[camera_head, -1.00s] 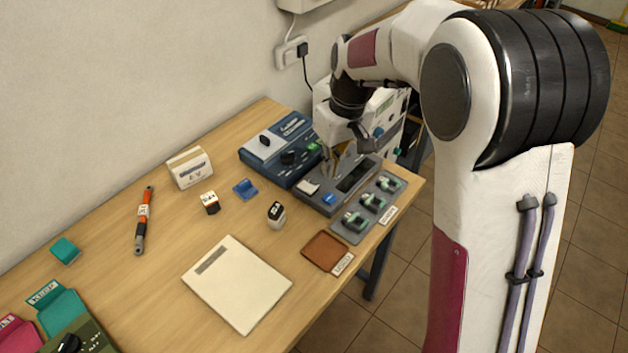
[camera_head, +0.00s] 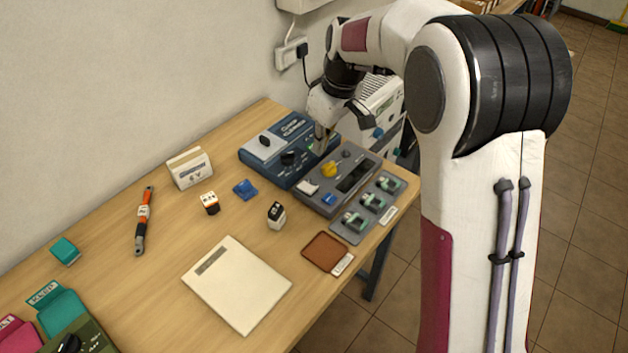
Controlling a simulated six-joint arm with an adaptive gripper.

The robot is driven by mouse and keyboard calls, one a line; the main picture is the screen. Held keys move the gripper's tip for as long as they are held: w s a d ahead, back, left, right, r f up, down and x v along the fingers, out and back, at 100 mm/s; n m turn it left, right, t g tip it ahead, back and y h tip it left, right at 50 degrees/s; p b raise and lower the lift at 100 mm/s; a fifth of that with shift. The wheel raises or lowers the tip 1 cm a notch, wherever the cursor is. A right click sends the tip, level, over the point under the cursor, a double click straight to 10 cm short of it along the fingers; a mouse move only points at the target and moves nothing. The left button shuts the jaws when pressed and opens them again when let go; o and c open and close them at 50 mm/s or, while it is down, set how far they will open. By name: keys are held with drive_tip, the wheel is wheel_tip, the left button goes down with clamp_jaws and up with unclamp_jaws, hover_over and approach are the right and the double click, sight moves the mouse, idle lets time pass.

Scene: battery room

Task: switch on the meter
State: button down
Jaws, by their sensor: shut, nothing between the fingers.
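The grey meter (camera_head: 318,202) lies near the right end of the table. Its top carries a dark display window (camera_head: 356,177), a yellow knob (camera_head: 330,170), a white rocker (camera_head: 308,187) and a blue button (camera_head: 329,200). The display looks dark with no readable figures. My gripper (camera_head: 321,150) is shut and empty, pointing down beside the meter's far left edge, close to the right part of the blue unit. It partly hides that unit. I cannot tell whether the fingertips touch anything.
The blue unit (camera_head: 287,178) with black knobs stands behind the meter. A tray of green-topped parts (camera_head: 349,234) lies in front. A brown tray (camera_head: 325,252), a black-and-white block (camera_head: 276,215) and a cream pad (camera_head: 236,287) lie nearer. The wall is close behind.

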drive_tip(key=shift+f, duration=0.1)
approach(312, 189)
drive_tip(key=x, duration=0.5)
drive_tip(key=shift+w+a, duration=0.25)
drive_tip(key=shift+a, duration=0.05)
drive_tip(key=shift+d+f, duration=0.1)
drive_tip(key=shift+f, duration=0.65)
drive_tip(key=shift+s, duration=0.1)
drive_tip(key=shift+s+d+f, duration=0.1)
drive_tip(key=shift+f, duration=0.4)
drive_tip(key=shift+r, duration=0.1)
drive_tip(key=shift+w+a+r, duration=0.3)
drive_tip(key=shift+w+a, duration=0.15)
drive_tip(key=shift+w, duration=0.05)
